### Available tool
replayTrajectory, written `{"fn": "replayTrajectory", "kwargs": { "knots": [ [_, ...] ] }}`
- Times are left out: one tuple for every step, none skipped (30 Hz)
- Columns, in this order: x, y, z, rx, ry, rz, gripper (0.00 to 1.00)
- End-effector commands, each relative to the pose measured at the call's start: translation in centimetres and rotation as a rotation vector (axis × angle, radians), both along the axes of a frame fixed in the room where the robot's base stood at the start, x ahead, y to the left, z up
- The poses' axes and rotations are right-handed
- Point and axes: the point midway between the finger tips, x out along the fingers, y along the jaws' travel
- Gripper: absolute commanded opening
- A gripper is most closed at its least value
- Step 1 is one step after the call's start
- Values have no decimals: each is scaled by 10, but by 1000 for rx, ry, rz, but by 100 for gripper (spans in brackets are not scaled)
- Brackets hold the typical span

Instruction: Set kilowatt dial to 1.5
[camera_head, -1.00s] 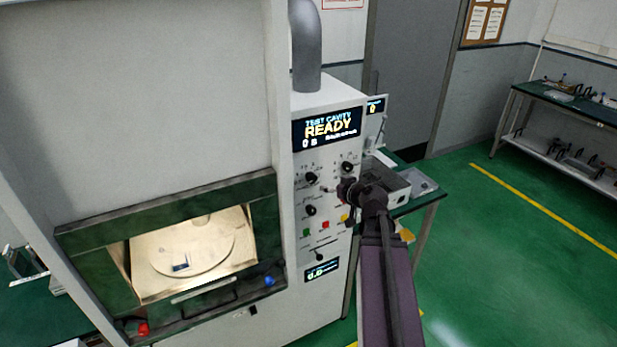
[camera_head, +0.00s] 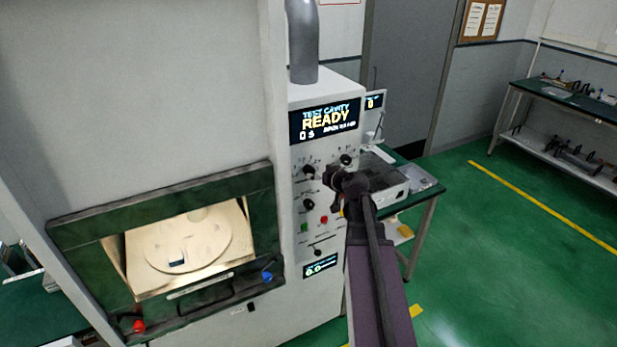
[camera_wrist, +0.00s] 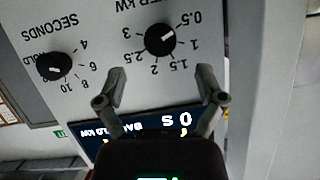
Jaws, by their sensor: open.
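The kilowatt dial (camera_wrist: 160,39) is a round black knob with a white pointer line. The wrist view shows it upside down, with the line toward the 0.5 mark. In the head view this dial (camera_head: 309,171) is the upper left knob on the light control panel, under the READY display. My gripper (camera_wrist: 162,72) is open and empty, its two fingers spread on either side of the dial's column and lower in the picture. In the head view my gripper (camera_head: 332,179) is just right of the dial. No contact with the dial shows.
The seconds dial (camera_wrist: 55,67) is beside the kilowatt dial. A third black knob (camera_head: 309,204), a green button (camera_head: 304,227) and a red button (camera_head: 324,219) sit lower on the panel. The lit cavity (camera_head: 187,247) is left. A green-topped table is behind my arm.

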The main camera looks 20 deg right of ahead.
Motion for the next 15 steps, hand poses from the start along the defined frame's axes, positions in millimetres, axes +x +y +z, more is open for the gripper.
{"fn": "replayTrajectory", "kwargs": {
  "knots": [
    [11,0,-6,-1,1,3,88],
    [15,1,-8,-1,1,3,88],
    [21,1,-10,-1,1,3,88],
    [25,2,-12,-1,1,2,88],
    [28,2,-14,-1,1,1,88],
    [33,2,-15,-1,1,1,88],
    [37,3,-17,-1,0,1,88],
    [40,3,-18,-1,0,0,88],
    [44,4,-19,-1,0,1,88],
    [46,4,-20,-1,0,1,88],
    [49,4,-21,-1,0,0,88],
    [51,5,-22,-1,0,0,88],
    [53,5,-23,-1,0,0,88],
    [54,5,-23,-1,1,1,88],
    [56,5,-24,-1,1,1,88]
  ]
}}
